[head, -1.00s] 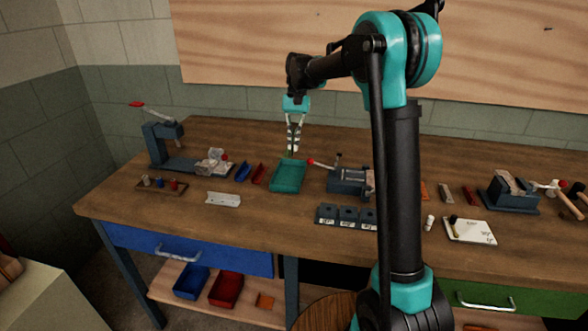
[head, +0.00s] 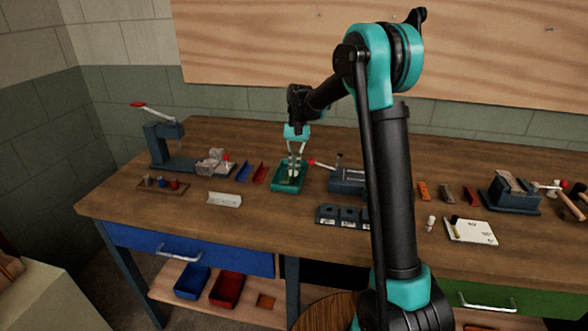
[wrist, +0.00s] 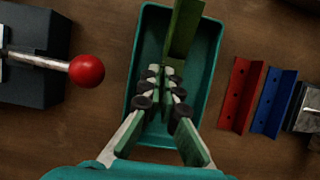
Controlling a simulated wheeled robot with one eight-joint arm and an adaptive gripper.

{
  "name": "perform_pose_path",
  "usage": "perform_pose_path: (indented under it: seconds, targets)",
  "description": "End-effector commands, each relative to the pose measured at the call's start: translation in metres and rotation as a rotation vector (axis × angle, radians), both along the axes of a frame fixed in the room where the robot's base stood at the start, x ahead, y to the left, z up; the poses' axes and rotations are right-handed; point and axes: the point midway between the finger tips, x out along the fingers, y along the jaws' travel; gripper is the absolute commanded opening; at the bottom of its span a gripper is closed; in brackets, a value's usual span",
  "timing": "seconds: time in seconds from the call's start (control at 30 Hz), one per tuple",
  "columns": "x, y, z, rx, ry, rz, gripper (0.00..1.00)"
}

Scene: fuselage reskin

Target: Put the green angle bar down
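The green angle bar (wrist: 185,32) shows in the wrist view, running up from my fingertips over the teal tray (wrist: 219,50). Its lower end is at the fingertips, and the fingers hide part of it. My gripper (wrist: 163,76) has its two fingers close together and looks shut on the bar. In the head view, my gripper (head: 294,174) is low over the tray (head: 276,187), in the middle of the bench. The bar is small and mostly hidden there. I cannot tell whether it touches the tray floor.
Red (wrist: 241,95) and blue (wrist: 274,102) angle bars lie beside the tray. On its other side, a vise (head: 346,181) has a red-knobbed lever (wrist: 86,71). A pale angle bar (head: 224,199) lies near the front.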

Motion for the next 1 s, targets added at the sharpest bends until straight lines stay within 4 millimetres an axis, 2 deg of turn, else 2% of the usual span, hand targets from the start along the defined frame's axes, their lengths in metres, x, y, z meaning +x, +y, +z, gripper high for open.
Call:
perform_pose_path:
  seconds: [0.07, 0.3, 0.67, 0.77, 1.0]
  targets:
    - [0.000, 0.000, -0.002, 0.000, 0.000, 0.000, 0.00]
    - [0.000, 0.000, -0.002, 0.000, 0.000, 0.000, 0.26]
    - [0.001, 0.000, 0.003, 0.000, 0.000, 0.000, 0.26]
    - [0.006, -0.001, 0.014, 0.000, 0.000, 0.000, 0.26]
    - [0.023, -0.005, 0.059, 0.000, 0.000, 0.000, 0.26]
